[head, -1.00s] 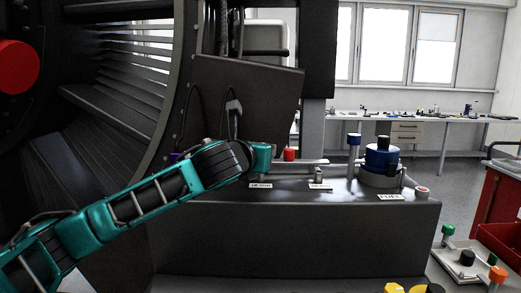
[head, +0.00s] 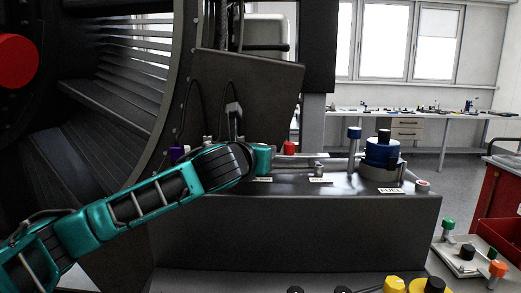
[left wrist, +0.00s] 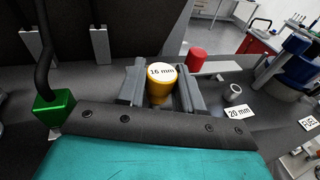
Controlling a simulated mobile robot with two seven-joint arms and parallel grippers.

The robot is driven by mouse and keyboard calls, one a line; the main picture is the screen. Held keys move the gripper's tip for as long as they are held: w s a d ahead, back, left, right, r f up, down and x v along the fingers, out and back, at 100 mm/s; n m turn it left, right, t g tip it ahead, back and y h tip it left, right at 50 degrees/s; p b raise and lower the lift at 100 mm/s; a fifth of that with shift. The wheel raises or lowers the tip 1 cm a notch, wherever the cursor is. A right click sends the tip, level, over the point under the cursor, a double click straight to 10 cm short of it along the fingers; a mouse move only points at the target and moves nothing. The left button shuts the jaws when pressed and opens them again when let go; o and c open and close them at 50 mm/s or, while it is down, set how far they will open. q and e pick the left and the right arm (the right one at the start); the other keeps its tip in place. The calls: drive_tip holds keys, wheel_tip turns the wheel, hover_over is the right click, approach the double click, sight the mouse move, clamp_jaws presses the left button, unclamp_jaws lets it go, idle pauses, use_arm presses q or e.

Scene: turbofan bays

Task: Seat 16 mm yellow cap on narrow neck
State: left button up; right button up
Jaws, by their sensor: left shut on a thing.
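The yellow cap (left wrist: 159,88), with a white top marked 16 mm, is in the left wrist view between the two grey fingers of my left gripper (left wrist: 161,98). The gripper is shut on it and the cap looks upright. The narrow neck is not visible; whether the cap touches it cannot be told. In the head view my left gripper (head: 262,158) is over the left part of the dark ledge (head: 330,190), its fingers and the yellow cap hidden by my wrist. My right gripper is not in view.
An open grey neck (left wrist: 235,92) stands by a 20 mm label (left wrist: 239,113). A red cap (left wrist: 196,58) is behind it. A green block (left wrist: 53,108) on a dark tube is left of the gripper. A blue capped fitting (head: 381,153) stands right, by the FUEL label.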

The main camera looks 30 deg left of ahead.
use_arm(q)
drive_tip(key=shift+f, duration=0.3)
drive_tip(key=shift+f, duration=0.1)
drive_tip(key=shift+r+p, duration=0.35)
drive_tip(key=shift+r, duration=0.35)
idle(1.0)
drive_tip(key=shift+f, duration=0.65)
drive_tip(key=o, duration=0.9)
drive_tip(key=shift+d+f, duration=0.1)
drive_tip(key=shift+o, duration=0.8)
drive_tip(key=shift+f, duration=0.1)
